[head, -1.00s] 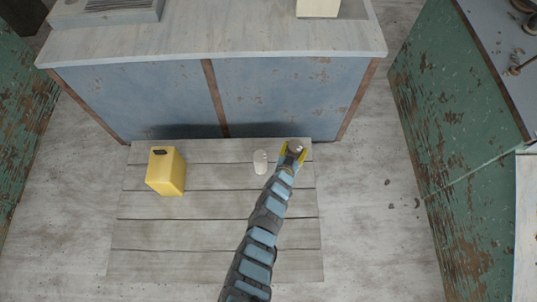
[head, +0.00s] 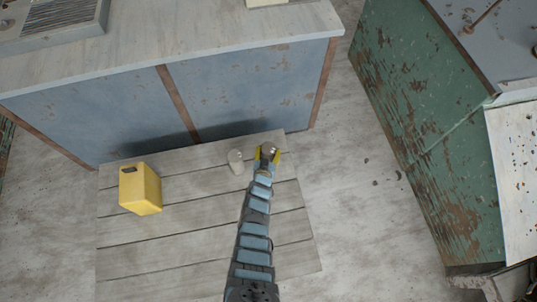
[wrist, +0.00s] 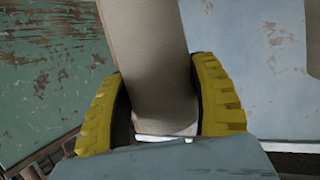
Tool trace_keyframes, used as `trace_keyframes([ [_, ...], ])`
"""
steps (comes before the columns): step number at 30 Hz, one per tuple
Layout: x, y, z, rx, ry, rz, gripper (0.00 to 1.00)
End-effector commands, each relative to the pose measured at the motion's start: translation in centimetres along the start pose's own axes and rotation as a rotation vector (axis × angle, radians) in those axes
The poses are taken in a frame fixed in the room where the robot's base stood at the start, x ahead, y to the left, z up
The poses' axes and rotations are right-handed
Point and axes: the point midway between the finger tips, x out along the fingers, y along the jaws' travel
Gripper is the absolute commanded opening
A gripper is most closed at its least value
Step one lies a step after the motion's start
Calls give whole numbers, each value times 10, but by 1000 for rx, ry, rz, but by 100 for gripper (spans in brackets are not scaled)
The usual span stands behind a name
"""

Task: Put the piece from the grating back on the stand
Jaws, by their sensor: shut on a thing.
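My gripper (head: 267,157) is shut on a grey-beige round piece (head: 268,149), whose top shows between the yellow fingers in the head view. In the wrist view the held piece (wrist: 150,60) is a long, smooth, slightly tapering body between both fingers. A second pale, round piece (head: 237,162) is just left of my gripper, apart from it. Slatted grey boards (head: 190,245) lie on the floor beneath. I cannot tell how high the held piece is above them. I cannot tell for certain which thing is the stand.
A yellow canister (head: 140,189) is on the boards at left. A blue-fronted bench (head: 245,85) stands behind, with a grey ribbed tray (head: 55,18) on its top. A worn green cabinet (head: 425,125) stands at right. Floor between bench and cabinet is clear.

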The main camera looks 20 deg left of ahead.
Motion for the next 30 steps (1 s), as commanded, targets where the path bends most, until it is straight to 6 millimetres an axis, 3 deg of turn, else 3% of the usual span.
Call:
trace_keyframes([
  [6, 10, 0, 18, -1, 5, 0, 22],
  [21, 11, 0, 23, 0, 6, 1, 22],
  [22, 10, 0, 23, 0, 5, 1, 71],
  [24, 10, 0, 22, 0, 5, 1, 89],
  [30, 10, 0, 23, 0, 4, 1, 89],
])
